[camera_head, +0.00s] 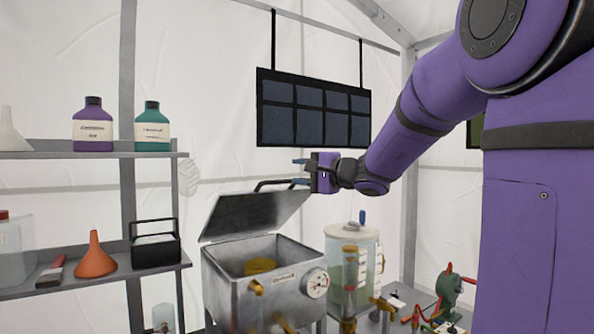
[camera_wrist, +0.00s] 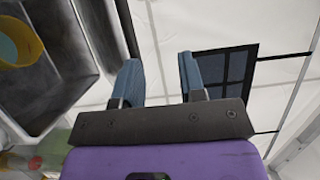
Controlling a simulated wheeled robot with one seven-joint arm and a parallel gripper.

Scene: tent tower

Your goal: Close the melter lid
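The melter (camera_head: 262,285) is a grey metal box with a round gauge on its front. Its lid (camera_head: 250,214) stands raised and tilted, so the inside shows with something yellow in it. The lid has a black bar handle (camera_head: 275,184). My gripper (camera_head: 298,171) is at the right end of this handle. Its blue fingers are apart, and they also show apart in the wrist view (camera_wrist: 160,70). There, a dark bar that looks like the handle (camera_wrist: 126,25) runs down to the left finger's tip. I cannot tell whether they touch. Nothing shows between the fingers.
A clear tank with greenish liquid (camera_head: 353,262) stands right of the melter. Left shelves hold a purple bottle (camera_head: 93,128), a green bottle (camera_head: 152,128), an orange funnel (camera_head: 95,258) and a black caddy (camera_head: 154,247). A dark panel (camera_head: 313,112) hangs behind my gripper.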

